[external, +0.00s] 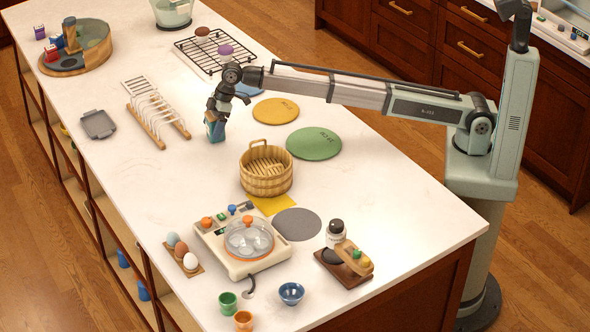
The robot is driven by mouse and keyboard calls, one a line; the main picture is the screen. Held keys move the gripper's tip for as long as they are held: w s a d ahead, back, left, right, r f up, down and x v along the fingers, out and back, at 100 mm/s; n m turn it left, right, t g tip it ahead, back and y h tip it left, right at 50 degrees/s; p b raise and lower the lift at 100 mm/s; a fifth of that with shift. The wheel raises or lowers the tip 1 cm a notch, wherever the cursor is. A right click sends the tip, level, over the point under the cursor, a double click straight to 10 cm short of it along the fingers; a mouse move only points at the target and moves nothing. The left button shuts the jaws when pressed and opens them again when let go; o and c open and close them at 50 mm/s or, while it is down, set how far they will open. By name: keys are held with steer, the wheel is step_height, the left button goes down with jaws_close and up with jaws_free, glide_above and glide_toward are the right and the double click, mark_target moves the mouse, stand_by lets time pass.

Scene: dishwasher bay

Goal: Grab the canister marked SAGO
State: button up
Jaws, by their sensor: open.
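My gripper (217,106) points down over the left-middle of the white counter, with its jaws open. A small teal-blue container (215,129) with a tan or orange part stands upright on the counter right under the jaws. The jaws hide its top, and I cannot tell whether they touch it. No SAGO marking is legible in this view. A round wooden tray (103,58) at the far left holds several small containers, among them a red one (51,53) and a tan one (71,36). A white jar with a dark lid (335,234) stands at the front right.
A white dish rack (158,115) stands close left of my gripper. A blue disc (248,90) and an ochre disc (275,111) lie to its right, with a wire rack (215,52) behind. A wooden basket (266,176) stands in front.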

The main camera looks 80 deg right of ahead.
steer(key=shift+c, duration=0.4)
steer(key=c, duration=1.1)
steer(key=shift+c, duration=0.2)
